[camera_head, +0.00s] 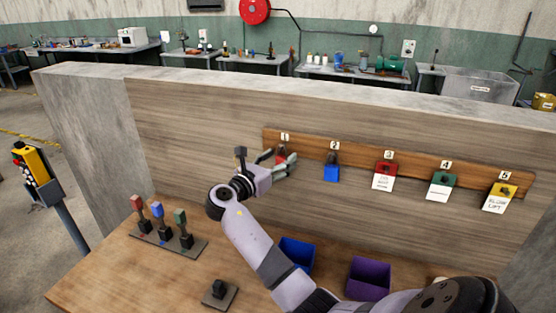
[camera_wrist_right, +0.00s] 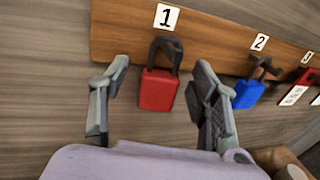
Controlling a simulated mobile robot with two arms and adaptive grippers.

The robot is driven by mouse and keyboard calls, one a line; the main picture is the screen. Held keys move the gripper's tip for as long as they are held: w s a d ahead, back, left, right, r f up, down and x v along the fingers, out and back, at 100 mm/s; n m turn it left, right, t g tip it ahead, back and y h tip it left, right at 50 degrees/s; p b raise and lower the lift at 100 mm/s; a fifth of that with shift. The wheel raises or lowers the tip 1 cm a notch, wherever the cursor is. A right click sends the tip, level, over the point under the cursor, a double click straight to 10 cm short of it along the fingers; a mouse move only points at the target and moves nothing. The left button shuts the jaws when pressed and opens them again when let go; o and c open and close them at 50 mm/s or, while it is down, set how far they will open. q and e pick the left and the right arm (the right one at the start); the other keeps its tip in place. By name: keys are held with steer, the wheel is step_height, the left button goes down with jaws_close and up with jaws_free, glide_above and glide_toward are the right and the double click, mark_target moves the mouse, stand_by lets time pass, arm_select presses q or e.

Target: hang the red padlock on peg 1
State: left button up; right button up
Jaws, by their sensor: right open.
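The red padlock (camera_wrist_right: 158,92) is upright against the wooden peg board (camera_wrist_right: 120,30), right under the label 1 (camera_wrist_right: 166,17). Its dark shackle is up at the spot of peg 1 and it appears to hang there; the peg itself is hard to make out. In the head view the padlock (camera_head: 282,153) is partly hidden by my gripper. My right gripper (camera_wrist_right: 162,76) is open, one finger on each side of the padlock, with gaps to both sides of its body. It also shows in the head view (camera_head: 279,158). My left gripper is not in view.
A blue padlock (camera_head: 331,173) hangs under label 2, close to my right finger. Tagged red, green and yellow lockouts (camera_head: 497,190) hang further right. Below are a rack of coloured-handled switches (camera_head: 160,228), a blue bin (camera_head: 298,255) and a purple bin (camera_head: 369,277).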

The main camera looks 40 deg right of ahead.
steer(key=v, duration=1.2)
steer(key=shift+a+f, duration=0.1)
